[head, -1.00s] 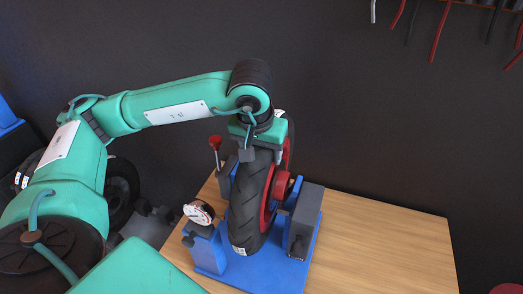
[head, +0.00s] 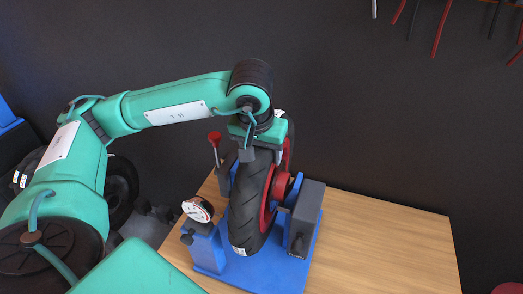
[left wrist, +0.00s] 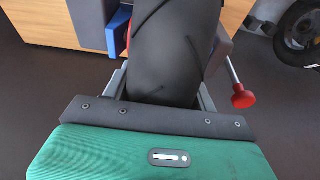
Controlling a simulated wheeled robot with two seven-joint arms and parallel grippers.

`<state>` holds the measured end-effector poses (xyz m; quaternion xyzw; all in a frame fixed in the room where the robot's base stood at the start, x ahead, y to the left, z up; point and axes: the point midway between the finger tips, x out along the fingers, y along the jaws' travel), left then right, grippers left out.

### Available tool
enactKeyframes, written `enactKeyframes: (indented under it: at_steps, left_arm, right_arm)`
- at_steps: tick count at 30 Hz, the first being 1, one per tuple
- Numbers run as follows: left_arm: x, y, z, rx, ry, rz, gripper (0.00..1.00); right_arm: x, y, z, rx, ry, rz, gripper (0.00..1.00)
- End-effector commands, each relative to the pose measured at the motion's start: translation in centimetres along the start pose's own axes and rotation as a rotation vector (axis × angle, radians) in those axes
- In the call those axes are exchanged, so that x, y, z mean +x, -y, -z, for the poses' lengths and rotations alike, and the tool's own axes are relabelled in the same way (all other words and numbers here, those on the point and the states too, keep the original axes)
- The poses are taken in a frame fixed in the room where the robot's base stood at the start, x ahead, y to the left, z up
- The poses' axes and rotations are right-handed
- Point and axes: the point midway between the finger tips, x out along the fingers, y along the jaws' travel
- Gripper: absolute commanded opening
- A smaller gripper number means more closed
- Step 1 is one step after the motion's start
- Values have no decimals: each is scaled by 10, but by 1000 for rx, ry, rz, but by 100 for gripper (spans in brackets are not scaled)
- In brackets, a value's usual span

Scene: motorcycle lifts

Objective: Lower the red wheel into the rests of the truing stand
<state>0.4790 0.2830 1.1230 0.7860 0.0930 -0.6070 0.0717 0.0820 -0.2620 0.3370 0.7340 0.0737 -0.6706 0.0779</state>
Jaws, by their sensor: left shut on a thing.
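The red wheel (head: 268,212) with its black tyre (head: 247,205) stands upright between the posts of the blue truing stand (head: 265,270). My left gripper (head: 262,155) is shut on the top of the tyre from above. In the left wrist view the tyre (left wrist: 170,55) lies between the gripper's two fingers (left wrist: 160,95). The stand's grey right block (head: 305,210) and its left post with a dial gauge (head: 198,210) flank the wheel. I cannot tell whether the axle touches the rests. My right gripper is not in view.
The stand sits on a wooden bench (head: 390,240), clear to its right. A lever with a red knob (head: 215,138) rises behind the stand's left side; its knob shows in the left wrist view (left wrist: 243,97). Another wheel (head: 121,185) is on the left. Tools hang on the dark wall.

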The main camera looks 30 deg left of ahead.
Motion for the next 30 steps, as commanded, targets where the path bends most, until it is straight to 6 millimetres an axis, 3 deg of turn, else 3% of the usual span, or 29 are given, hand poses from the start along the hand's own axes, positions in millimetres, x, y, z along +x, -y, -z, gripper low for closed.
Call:
enactKeyframes:
  at_steps: [30]
  left_arm:
    - [2,0,1,-2,-9,-4,0]
  right_arm:
    - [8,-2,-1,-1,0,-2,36]
